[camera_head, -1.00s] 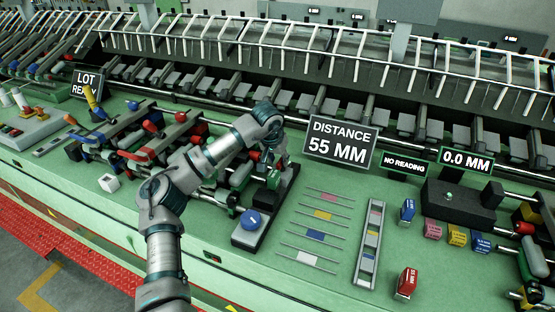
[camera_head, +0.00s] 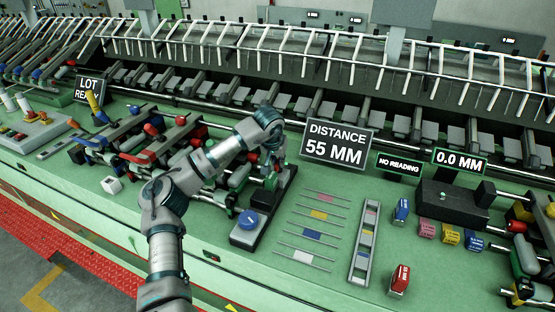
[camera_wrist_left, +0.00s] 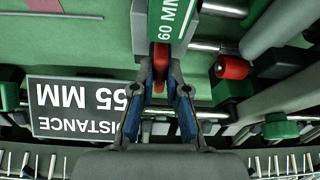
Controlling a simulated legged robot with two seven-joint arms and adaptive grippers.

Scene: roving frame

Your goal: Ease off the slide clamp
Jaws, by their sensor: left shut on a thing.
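My left gripper (camera_wrist_left: 161,72) points down at the fixture on the green bench. Its two fingers are closed on a red clamp part (camera_wrist_left: 161,54), which lies beside a green and white block marked 60 MM (camera_wrist_left: 168,22). In the head view my left gripper (camera_head: 269,160) is partly hidden by my own arm, among grey, green and red fixture parts. A second red cylinder (camera_wrist_left: 232,67) sits on a rod to the right in the wrist view. My right gripper is not in view.
A sign reading DISTANCE 55 MM (camera_head: 337,143) stands right of the gripper. A long rail machine runs behind.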

